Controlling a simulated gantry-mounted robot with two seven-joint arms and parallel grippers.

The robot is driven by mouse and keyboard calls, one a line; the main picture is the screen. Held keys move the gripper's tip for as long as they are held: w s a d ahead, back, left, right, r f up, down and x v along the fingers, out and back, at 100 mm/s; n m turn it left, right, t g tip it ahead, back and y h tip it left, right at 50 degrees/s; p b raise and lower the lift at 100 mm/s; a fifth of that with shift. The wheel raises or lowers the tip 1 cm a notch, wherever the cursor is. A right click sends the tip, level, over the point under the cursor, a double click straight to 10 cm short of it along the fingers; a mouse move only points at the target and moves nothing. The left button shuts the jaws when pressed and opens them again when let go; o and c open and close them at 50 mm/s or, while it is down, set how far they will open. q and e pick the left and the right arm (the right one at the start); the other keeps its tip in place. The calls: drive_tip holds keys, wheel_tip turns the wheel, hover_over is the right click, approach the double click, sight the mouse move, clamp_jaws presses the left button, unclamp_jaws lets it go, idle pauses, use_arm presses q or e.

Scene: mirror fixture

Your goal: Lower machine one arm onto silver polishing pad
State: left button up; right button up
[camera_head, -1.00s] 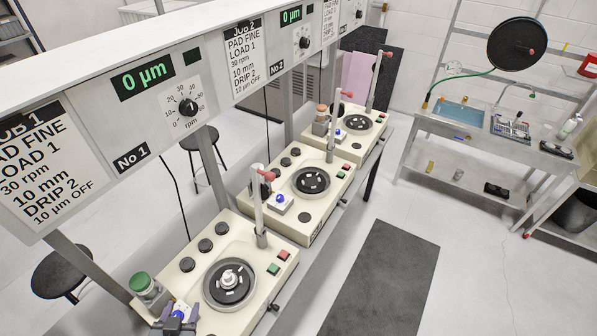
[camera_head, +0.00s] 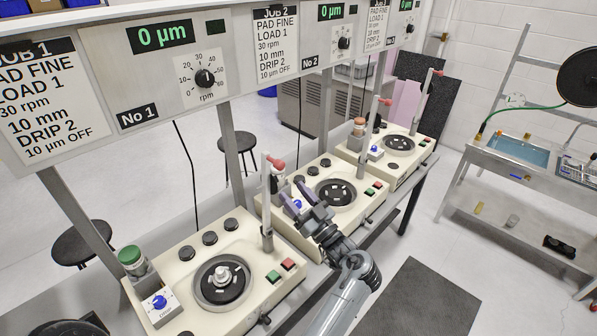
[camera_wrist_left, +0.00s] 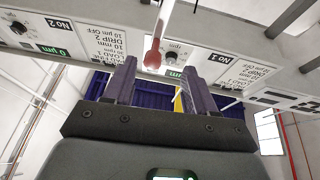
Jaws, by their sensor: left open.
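Machine one (camera_head: 188,262) is the nearest cream polishing machine. Its arm (camera_head: 267,205) stands upright at the back right of its top, with a red knob (camera_head: 275,162) at the upper end. Its polishing pad (camera_head: 238,283) is a dark disc in a grey ring, with a silver round piece (camera_head: 222,273) at the centre. My left gripper (camera_head: 298,195) is open and empty, to the right of the upright arm in the head view. In the left wrist view, the red knob (camera_wrist_left: 153,56) shows between the open fingers (camera_wrist_left: 160,75), apparently beyond their tips. My right gripper is out of view.
Machine two (camera_head: 343,215) stands just behind my left gripper, with its own upright arm (camera_head: 384,128). A sign panel (camera_head: 200,60) runs above the machines. A blue-knobbed box (camera_head: 160,304) and green-capped bottle (camera_head: 131,259) stand at machine one's left.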

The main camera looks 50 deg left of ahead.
sight(275, 161)
use_arm(q)
drive_tip(key=shift+n, duration=0.6)
drive_tip(key=a+r+p, duration=0.1)
drive_tip(key=a+r, duration=0.1)
drive_tip(key=a+r+p, duration=0.1)
drive_tip(key=a+r, duration=0.1)
drive_tip(key=a, duration=0.1)
drive_tip(key=a+r+p, duration=0.1)
drive_tip(key=a+r, duration=0.1)
drive_tip(key=a, duration=0.1)
drive_tip(key=shift+a, duration=0.15)
drive_tip(key=shift+x, duration=0.8)
drive_tip(key=shift+s+f, duration=0.1)
drive_tip(key=shift+c, duration=0.5)
clamp_jaws()
